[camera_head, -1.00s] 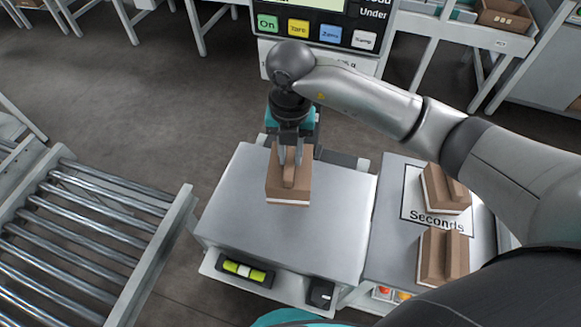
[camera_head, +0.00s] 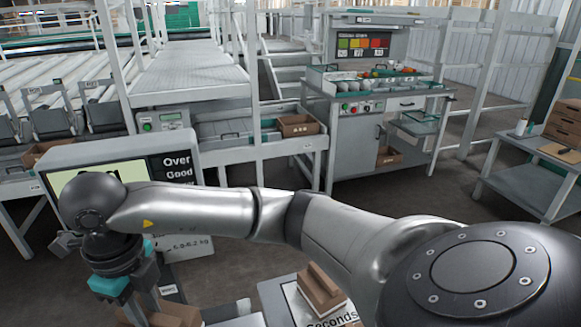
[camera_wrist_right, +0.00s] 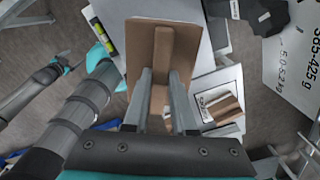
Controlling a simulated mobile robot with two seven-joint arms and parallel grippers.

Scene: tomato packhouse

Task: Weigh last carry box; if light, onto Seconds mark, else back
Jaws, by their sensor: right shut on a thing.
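My right gripper (camera_wrist_right: 158,85) is shut on the handle of a brown carry box (camera_wrist_right: 148,45). The same box shows in part at the bottom edge of the head view (camera_head: 172,314), below my right gripper (camera_head: 145,304). The box is over the pale weighing plate (camera_wrist_right: 192,42); I cannot tell whether it touches it. The scale display (camera_head: 105,172) is mostly hidden behind my wrist, so its reading is unreadable. The Seconds mark (camera_head: 346,319) shows at the bottom, with a brown box (camera_head: 318,288) on it.
Behind the scale are a conveyor frame (camera_head: 185,75) and a sorting stand (camera_head: 345,110) with trays. A side table (camera_head: 530,180) with brown boxes stands at the right. A card with weight ranges (camera_wrist_right: 292,65) shows in the wrist view. Open floor lies between the stands.

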